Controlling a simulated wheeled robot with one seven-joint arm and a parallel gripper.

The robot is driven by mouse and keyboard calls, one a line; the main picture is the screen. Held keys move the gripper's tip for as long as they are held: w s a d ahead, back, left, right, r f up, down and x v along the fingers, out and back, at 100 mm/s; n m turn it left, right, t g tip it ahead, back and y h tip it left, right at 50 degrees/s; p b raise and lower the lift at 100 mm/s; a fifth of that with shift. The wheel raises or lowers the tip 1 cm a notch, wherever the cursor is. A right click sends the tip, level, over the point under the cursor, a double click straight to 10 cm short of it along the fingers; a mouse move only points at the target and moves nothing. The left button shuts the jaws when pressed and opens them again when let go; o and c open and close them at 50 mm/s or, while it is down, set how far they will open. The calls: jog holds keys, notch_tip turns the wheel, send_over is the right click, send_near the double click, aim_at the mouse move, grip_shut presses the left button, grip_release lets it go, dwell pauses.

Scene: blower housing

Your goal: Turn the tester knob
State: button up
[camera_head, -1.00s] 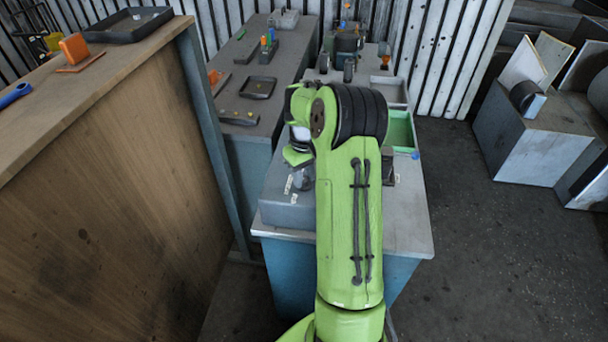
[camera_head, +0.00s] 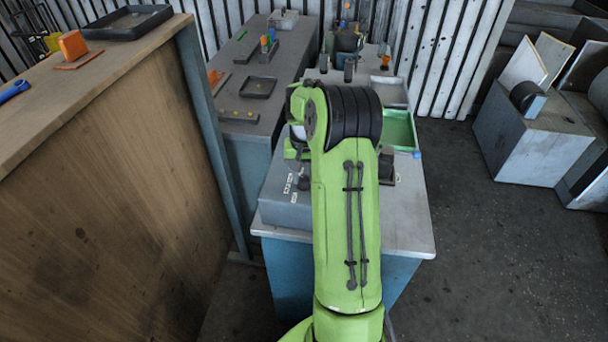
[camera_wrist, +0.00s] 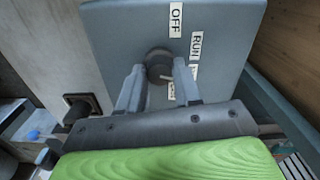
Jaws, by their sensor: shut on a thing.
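The tester (camera_wrist: 110,35) is a blue-grey box with white OFF and RUN labels, and two more labels partly hidden by my right finger. Its dark round knob (camera_wrist: 158,60) sits between my fingers, with a pale mark toward its lower right. My gripper (camera_wrist: 158,72) is shut on the knob, one finger on each side. In the head view the tester (camera_head: 285,212) stands on the near end of a grey-topped bench (camera_head: 405,225). My arm covers its right part and hides most of my gripper there.
A green tray (camera_head: 400,128) lies behind my arm on the bench. A black socket-like part (camera_wrist: 82,105) is left of the tester in the wrist view. A tall wooden counter (camera_head: 110,150) stands on the left. The floor on the right is clear near the bench.

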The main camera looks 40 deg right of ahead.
aim_at(304, 178)
jog(key=shift+m, duration=0.6)
jog(key=shift+r, duration=0.1)
jog(key=o, duration=1)
jog(key=shift+o, duration=0.2)
notch_tip(304, 178, up, 16)
jog(key=p, duration=0.2)
jog(key=shift+f, duration=0.2)
